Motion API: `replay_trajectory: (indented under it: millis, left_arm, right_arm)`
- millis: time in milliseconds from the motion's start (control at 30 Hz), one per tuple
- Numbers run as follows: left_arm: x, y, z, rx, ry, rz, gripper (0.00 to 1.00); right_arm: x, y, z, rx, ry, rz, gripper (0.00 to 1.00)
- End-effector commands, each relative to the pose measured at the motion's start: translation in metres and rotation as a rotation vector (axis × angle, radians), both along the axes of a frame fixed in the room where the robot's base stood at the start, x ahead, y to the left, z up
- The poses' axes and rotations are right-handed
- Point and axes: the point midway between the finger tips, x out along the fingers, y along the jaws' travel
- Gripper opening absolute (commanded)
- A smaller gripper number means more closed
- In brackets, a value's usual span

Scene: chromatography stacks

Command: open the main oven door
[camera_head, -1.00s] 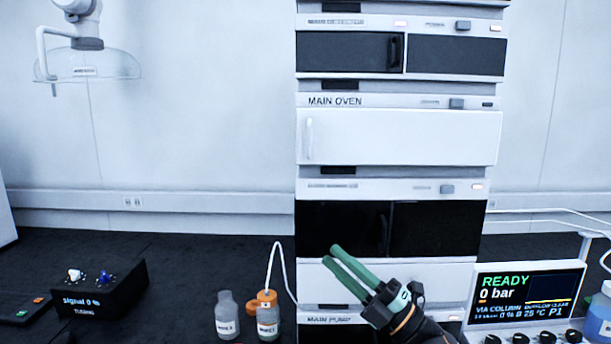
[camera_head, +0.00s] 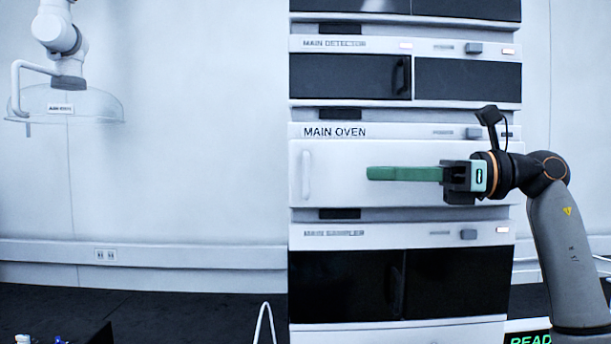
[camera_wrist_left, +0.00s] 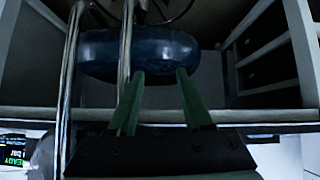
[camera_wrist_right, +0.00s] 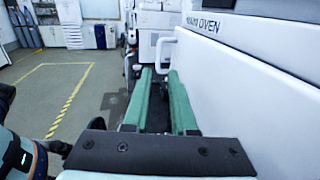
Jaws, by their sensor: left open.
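The main oven is a white unit in the middle of the stack, with a closed white door (camera_head: 345,190). Its upright white handle (camera_head: 306,175) is at the door's left edge, and it also shows in the right wrist view (camera_wrist_right: 163,48). My right gripper (camera_head: 368,173) is in front of the door, level, fingers pointing left toward the handle and apart from it. In the right wrist view its green fingers (camera_wrist_right: 158,70) are parted with nothing between them. My left gripper (camera_wrist_left: 160,74) is outside the head view; its fingers are apart and empty.
The main detector (camera_head: 350,77) is above the oven and the main sampler (camera_head: 345,285) below. A blue rounded object (camera_wrist_left: 140,52) and metal rails are close ahead of the left gripper. Open floor with yellow tape (camera_wrist_right: 75,105) lies left in the right wrist view.

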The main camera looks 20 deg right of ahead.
Motion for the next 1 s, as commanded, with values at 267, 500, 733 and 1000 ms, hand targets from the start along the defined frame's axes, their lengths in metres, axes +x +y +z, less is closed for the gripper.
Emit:
replay_trajectory:
  millis: [267, 500, 733, 1000]
  left_arm:
    - [-0.001, 0.000, -0.003, 0.001, 0.005, -0.002, 0.50]
    - [-0.002, 0.000, -0.002, 0.002, 0.006, -0.001, 0.50]
    - [-0.002, 0.002, -0.002, 0.004, 0.006, 0.001, 0.50]
    - [-0.002, 0.003, -0.003, 0.006, 0.006, 0.003, 0.50]
  right_arm:
    - [0.024, 0.051, 0.000, 0.003, -0.001, 0.007, 0.25]
    - [0.043, 0.088, 0.001, 0.003, -0.001, 0.006, 0.25]
    - [0.051, 0.102, 0.001, 0.003, -0.001, 0.004, 0.25]
    - [0.052, 0.103, 0.000, 0.003, -0.001, 0.003, 0.25]
